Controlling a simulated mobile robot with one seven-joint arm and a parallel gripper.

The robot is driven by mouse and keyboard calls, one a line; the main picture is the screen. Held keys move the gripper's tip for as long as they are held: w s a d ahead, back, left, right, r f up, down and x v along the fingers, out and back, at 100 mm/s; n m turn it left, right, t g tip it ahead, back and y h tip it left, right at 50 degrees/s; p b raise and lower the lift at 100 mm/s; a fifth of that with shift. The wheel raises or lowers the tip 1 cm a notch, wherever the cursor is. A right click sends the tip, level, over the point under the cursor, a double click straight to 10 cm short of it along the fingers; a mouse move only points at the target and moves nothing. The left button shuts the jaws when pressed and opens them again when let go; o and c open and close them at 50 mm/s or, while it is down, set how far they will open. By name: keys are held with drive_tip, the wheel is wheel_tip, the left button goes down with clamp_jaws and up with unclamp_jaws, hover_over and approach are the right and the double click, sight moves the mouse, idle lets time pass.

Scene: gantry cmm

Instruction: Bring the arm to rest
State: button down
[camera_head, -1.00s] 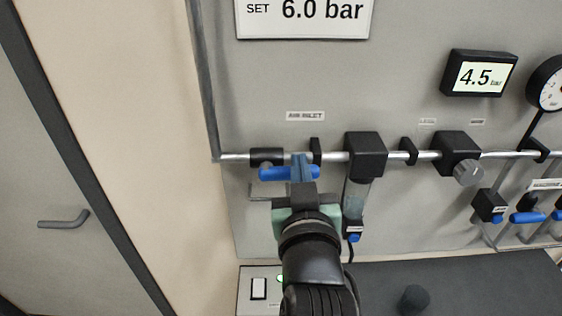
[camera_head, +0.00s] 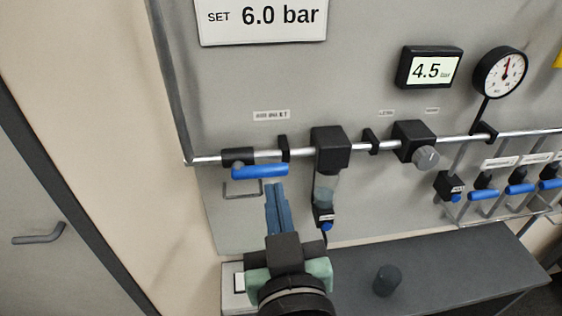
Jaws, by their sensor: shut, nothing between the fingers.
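My gripper (camera_head: 275,188) is in the lower middle of the head view, pointing up towards the panel. Its two blue fingers are together with nothing between them. The fingertips appear just below the blue inlet valve handle (camera_head: 260,172), which lies nearly level along the pipe. A gap shows between the tips and the handle. My wrist hides part of the grey bench and of the switch box.
The panel carries a filter unit (camera_head: 330,150), a regulator knob (camera_head: 426,158), a display (camera_head: 430,68) reading 4.5 bar, a round gauge (camera_head: 500,73) and several blue-handled valves at right. A dark knob (camera_head: 387,280) stands on the grey bench (camera_head: 450,262). A door (camera_head: 40,200) is at left.

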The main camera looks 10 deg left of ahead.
drive_tip(key=s+d+r+m+t+h+b, duration=0.2)
drive_tip(key=r+t, duration=0.3)
drive_tip(key=r, duration=0.9)
drive_tip(key=s+d+r+m+t+h+b, duration=0.2)
drive_tip(key=r+t, duration=0.3)
drive_tip(key=r, duration=0.9)
drive_tip(key=shift+s+d+t+h, duration=0.3)
drive_tip(key=shift+d+h, duration=0.1)
drive_tip(key=shift+d, duration=0.25)
